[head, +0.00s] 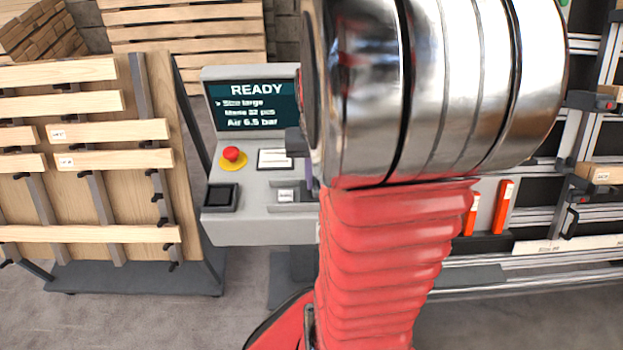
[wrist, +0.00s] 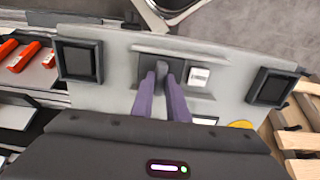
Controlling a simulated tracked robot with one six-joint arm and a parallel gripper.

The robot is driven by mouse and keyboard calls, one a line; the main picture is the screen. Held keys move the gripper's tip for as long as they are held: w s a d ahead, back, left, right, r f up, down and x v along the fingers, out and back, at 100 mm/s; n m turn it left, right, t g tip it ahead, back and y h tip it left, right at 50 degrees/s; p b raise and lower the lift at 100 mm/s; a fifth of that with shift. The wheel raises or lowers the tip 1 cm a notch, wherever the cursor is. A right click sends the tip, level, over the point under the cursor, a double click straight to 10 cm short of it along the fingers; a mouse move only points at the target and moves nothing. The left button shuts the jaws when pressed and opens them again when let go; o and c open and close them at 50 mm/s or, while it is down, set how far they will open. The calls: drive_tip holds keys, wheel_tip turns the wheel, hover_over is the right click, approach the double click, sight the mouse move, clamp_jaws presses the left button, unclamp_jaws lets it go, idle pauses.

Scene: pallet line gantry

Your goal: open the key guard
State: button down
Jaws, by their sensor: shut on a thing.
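The key guard (wrist: 161,68) shows in the wrist view as a small dark grey piece in a shallow recess of the grey console panel, beside a white label (wrist: 198,77). My gripper (wrist: 161,84) has its two purple fingers on either side of this piece, shut on it. The fingers hide part of the guard, and I cannot tell whether it is lifted. In the head view my arm hides the guard and most of my gripper. The console (head: 257,228) stands there with its recess and label left of my arm.
The console carries a READY screen (head: 252,103), a red stop button (head: 232,154) on a yellow base and a dark square pad (head: 221,197). A rack of wooden slats (head: 88,160) stands to the left. Shelving with red-orange parts (head: 503,206) stands to the right.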

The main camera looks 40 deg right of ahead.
drive_tip(key=shift+w, duration=0.1)
drive_tip(key=c, duration=1.7)
unclamp_jaws()
drive_tip(key=shift+r, duration=0.1)
wheel_tip(320, 180, up, 14)
drive_tip(key=shift+f, duration=0.2)
drive_tip(key=shift+d, duration=0.1)
